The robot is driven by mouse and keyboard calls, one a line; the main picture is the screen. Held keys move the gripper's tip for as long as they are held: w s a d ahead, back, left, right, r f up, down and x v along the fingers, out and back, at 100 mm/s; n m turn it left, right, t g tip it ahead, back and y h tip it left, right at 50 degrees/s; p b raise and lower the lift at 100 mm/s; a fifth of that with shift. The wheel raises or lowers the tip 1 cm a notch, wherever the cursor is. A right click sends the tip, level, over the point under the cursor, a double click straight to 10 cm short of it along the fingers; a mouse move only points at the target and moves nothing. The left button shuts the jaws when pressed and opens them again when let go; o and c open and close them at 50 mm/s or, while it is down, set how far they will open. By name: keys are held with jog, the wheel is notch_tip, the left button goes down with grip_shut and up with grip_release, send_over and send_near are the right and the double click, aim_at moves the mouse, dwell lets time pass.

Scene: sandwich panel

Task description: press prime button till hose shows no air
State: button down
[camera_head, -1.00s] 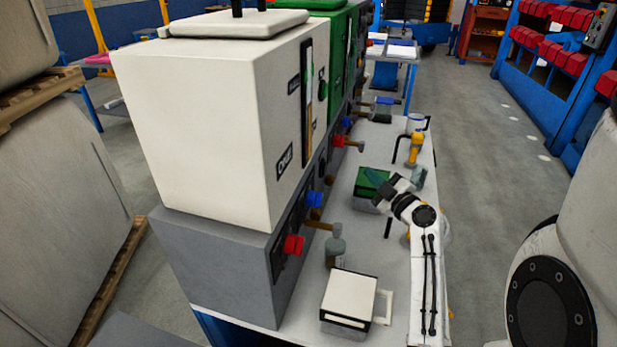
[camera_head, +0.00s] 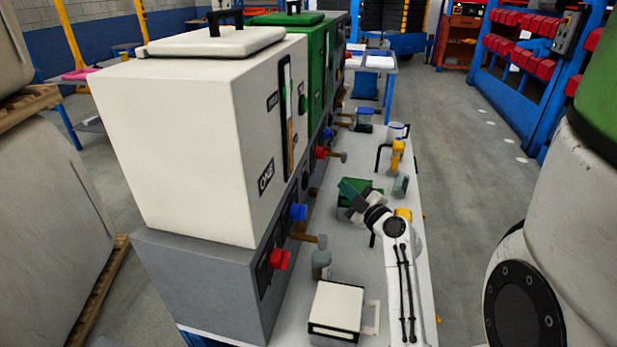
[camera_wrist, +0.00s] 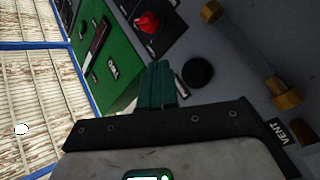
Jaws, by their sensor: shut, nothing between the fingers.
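My gripper (camera_head: 347,188) is over the bench in the head view, its teal fingers pointing up-left towards the machine fronts and overlapping a green box in the picture. In the wrist view my gripper (camera_wrist: 164,84) has its fingers together and empty. A round black button (camera_wrist: 197,73) is on the grey panel just right of the fingertips; it looks apart from them, but the depth is hard to judge. No readable label shows on this button, so I cannot tell whether it is the prime button. I cannot make out a hose or any air in it.
The wrist view shows a red knob (camera_wrist: 148,22), a brass fitting (camera_wrist: 285,94), a VENT label (camera_wrist: 279,131) and a green tank (camera_wrist: 108,62). The head view shows a white tank (camera_head: 185,140), a bottle (camera_head: 321,263), a white-topped box (camera_head: 337,308) and a yellow-topped item (camera_head: 397,150) on the bench.

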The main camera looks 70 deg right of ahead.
aim_at(307, 181)
jog(key=w+p, duration=0.1)
jog(key=w, duration=0.5)
jog(key=shift+w+a+p, duration=0.15)
jog(key=shift+a+p, duration=0.1)
jog(key=shift+p, duration=0.15)
dwell(1.7)
jog(key=shift+w+b, duration=0.3)
jog(key=shift+w, duration=0.1)
jog(key=shift+w+a, duration=0.1)
jog(key=shift+w, duration=0.35)
dwell(0.8)
jog(key=shift+s, duration=0.1)
jog(key=shift+s+b, duration=0.7)
jog(key=shift+b, duration=0.2)
